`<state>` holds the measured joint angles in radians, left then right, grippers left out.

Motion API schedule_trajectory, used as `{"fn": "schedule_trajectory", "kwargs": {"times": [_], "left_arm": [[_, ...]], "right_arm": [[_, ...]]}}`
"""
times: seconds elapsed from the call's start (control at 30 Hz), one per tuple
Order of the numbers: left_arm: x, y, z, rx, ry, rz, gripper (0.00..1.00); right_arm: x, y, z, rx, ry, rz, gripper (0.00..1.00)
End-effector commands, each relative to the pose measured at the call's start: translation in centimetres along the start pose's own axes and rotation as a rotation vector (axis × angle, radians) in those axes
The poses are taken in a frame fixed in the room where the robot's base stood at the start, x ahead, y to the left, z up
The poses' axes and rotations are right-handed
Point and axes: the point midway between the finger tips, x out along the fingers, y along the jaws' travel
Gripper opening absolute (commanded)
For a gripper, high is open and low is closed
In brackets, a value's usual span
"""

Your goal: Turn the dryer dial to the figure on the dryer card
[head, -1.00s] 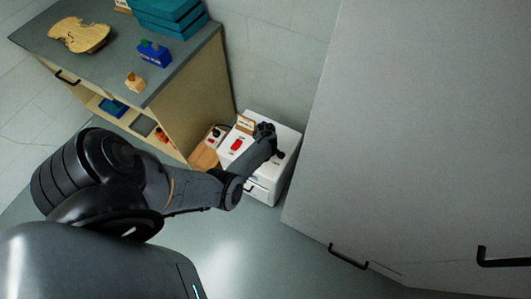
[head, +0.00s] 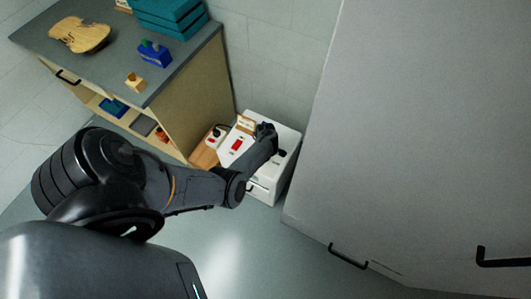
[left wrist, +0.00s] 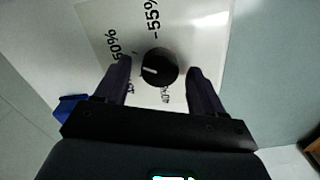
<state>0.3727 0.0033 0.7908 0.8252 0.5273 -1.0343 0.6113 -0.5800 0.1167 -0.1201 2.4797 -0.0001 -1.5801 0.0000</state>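The white dryer (head: 287,132) stands on the floor between the bench and a tall grey cabinet. Its black dial (left wrist: 165,62) lies on a white face in the left wrist view. The dial's white mark points left in that picture. In the head view my arm covers part of the dryer. A small card (head: 246,123) stands on the dryer's back; its figure is unreadable. My right gripper is not in view.
A red switch (head: 236,145) is on the dryer. The bench (head: 190,75) with a violin body (head: 80,36), a blue block (head: 154,55) and teal boxes (head: 170,15) is at left. The tall grey cabinet (head: 420,130) closes off the right. Open floor lies in front.

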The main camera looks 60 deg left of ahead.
Motion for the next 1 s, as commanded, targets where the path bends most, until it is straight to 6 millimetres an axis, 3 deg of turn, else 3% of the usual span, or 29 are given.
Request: {"fn": "schedule_trajectory", "kwargs": {"times": [0.37,1.0], "left_arm": [[-0.6,0.1,0.0,0.0,0.0,0.001,0.69],[-9.9,0.0,0.0,0.0,0.001,0.0,0.69]], "right_arm": [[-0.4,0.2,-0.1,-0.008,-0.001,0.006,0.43],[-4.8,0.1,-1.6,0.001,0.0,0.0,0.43]]}}
